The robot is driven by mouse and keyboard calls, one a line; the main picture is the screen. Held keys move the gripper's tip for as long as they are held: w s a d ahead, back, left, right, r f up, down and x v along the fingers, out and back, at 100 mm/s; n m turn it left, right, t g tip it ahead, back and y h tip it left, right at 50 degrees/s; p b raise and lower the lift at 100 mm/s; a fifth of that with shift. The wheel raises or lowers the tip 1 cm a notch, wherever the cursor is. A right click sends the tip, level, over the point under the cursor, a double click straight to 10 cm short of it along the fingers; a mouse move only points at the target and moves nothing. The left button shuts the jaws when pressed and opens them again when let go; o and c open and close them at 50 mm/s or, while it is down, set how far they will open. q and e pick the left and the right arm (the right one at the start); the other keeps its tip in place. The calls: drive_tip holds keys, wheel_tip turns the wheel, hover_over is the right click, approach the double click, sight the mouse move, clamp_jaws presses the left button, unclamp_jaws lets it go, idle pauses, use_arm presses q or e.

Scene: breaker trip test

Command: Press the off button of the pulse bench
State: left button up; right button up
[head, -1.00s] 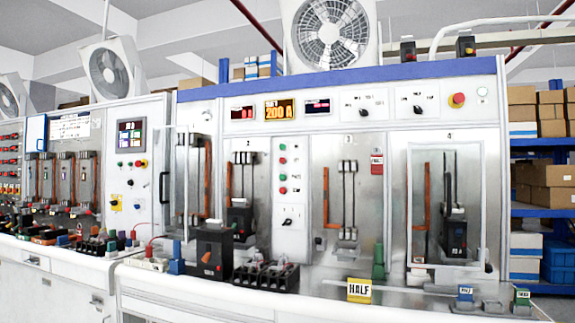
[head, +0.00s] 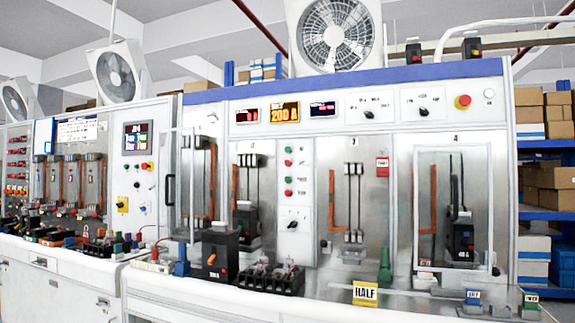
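The pulse bench (head: 400,87) is the long white and grey cabinet with a blue top edge, filling the middle and right of the head view. Its panel has lit displays, one reading 200 A (head: 285,112). A narrow control strip between bays 2 and 3 carries a column of small red and green buttons (head: 289,163) above a black rotary switch (head: 292,224). Their labels are too small to read, so I cannot tell which is the off button. Neither gripper is in view.
Black breakers (head: 219,254) and a yellow HALF sign (head: 365,293) stand on the white front ledge. A clear framed door (head: 492,215) covers bay 4. A second bench (head: 136,180) adjoins at left. Shelves with boxes (head: 552,190) stand at right.

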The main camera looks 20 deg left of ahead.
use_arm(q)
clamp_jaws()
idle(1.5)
